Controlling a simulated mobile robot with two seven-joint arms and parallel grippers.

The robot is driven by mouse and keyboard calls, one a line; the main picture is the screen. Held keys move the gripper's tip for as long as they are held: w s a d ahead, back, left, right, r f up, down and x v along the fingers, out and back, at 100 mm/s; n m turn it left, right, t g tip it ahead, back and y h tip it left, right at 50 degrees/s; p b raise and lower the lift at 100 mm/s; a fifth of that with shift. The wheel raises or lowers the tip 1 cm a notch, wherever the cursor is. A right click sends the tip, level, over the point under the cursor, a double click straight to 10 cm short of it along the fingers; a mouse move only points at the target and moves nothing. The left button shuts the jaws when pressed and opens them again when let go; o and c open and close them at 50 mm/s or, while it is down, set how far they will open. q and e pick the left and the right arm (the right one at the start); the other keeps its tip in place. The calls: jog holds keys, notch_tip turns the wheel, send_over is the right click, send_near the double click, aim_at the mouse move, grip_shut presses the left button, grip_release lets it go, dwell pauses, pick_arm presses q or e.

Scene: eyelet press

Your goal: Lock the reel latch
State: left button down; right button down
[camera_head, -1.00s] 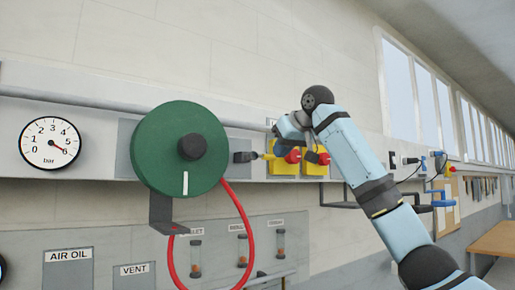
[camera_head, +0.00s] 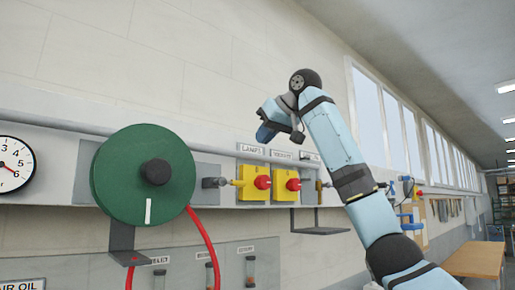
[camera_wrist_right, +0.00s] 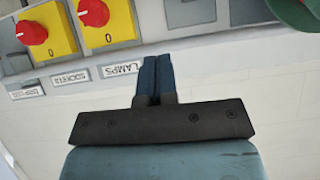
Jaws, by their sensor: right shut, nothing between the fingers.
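The green hose reel (camera_head: 120,187) hangs on the wall at the left of the head view, with a black hub (camera_head: 156,172), a white mark (camera_head: 148,211) and a dark bracket (camera_head: 122,243) below. A latch cannot be clearly made out. A sliver of the reel (camera_wrist_right: 297,14) shows at the top right of the wrist view. My right gripper (camera_head: 266,133) is up and right of the reel, apart from it, above the yellow switches. In the wrist view its blue fingers (camera_wrist_right: 155,64) are together and empty. My left gripper is not in view.
Two yellow switch boxes with red knobs (camera_head: 262,182) (camera_head: 292,184) sit right of the reel, beside a grey fitting (camera_head: 215,182). A red hose (camera_head: 203,236) hangs from the reel. A gauge (camera_head: 12,164) is at the left. The wall above the reel is clear.

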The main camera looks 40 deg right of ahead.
jog(key=p, duration=0.2)
send_over(233, 183)
jog(key=s+d, duration=0.1)
jog(key=d, duration=0.2)
notch_tip(233, 183, down, 5)
jog(key=shift+a+f+p, duration=0.1)
jog(key=shift+f+p, duration=0.3)
jog(key=shift+f, duration=1.45)
